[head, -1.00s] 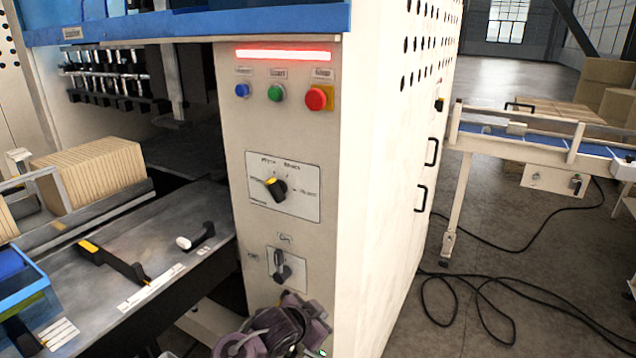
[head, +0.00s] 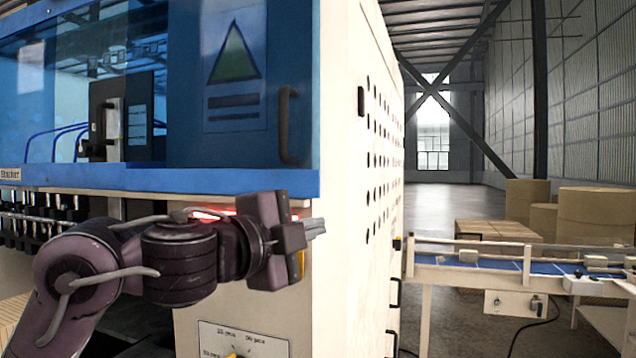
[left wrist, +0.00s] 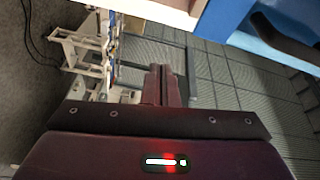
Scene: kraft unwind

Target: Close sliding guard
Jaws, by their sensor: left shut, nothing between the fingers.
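The sliding guard (head: 165,183) is a blue-framed clear panel across the upper front of the machine in the head view. It has a dark vertical handle (head: 288,125) near its right end. Part of the blue frame and the dark handle also show at the top right of the left wrist view (left wrist: 285,38). My left gripper (head: 318,228) is shut and empty, in front of the machine's front right corner, below the guard's lower edge and the handle. In the left wrist view its fingers (left wrist: 165,82) are together. My right gripper is in neither view.
Open floor lies beyond the machine's right side.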

